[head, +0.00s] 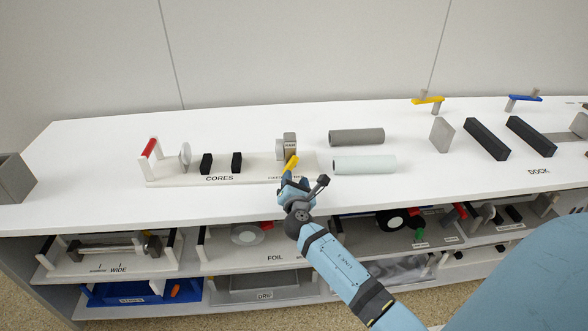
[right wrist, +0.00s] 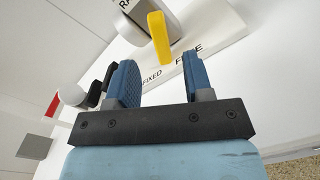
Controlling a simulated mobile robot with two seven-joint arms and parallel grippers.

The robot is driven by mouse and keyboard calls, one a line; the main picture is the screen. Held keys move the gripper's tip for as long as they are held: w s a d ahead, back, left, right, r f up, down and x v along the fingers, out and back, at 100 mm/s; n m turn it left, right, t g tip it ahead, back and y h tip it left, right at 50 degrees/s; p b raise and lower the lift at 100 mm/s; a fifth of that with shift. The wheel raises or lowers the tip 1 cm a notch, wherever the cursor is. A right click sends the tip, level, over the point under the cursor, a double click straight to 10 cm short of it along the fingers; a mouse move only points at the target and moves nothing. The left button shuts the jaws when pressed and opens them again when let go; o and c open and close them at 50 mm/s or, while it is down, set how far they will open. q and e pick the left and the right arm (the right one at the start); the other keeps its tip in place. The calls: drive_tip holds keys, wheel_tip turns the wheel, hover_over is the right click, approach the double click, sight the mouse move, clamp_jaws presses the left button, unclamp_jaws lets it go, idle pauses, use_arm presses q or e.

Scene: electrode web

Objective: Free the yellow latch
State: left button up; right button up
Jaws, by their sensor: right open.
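The yellow latch (head: 291,163) is a short tilted bar on the grey block (head: 289,145) at the right end of the white CORES base (head: 255,179). In the right wrist view the yellow latch (right wrist: 159,38) stands ahead of and between my fingers, apart from them. My right gripper (head: 288,180) is close in front of the latch in the head view, and its blue fingers are open and empty in the right wrist view (right wrist: 158,72). My left gripper is not in view.
Two black blocks (head: 221,163) and a red-topped handle (head: 149,147) are on the base to the left. A grey roll (head: 356,136) and a pale roll (head: 364,165) lie to the right. Another yellow handle (head: 428,100) stands at the back right. Loaded shelves are below.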

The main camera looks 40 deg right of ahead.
drive_tip(key=v, duration=0.7)
idle(0.3)
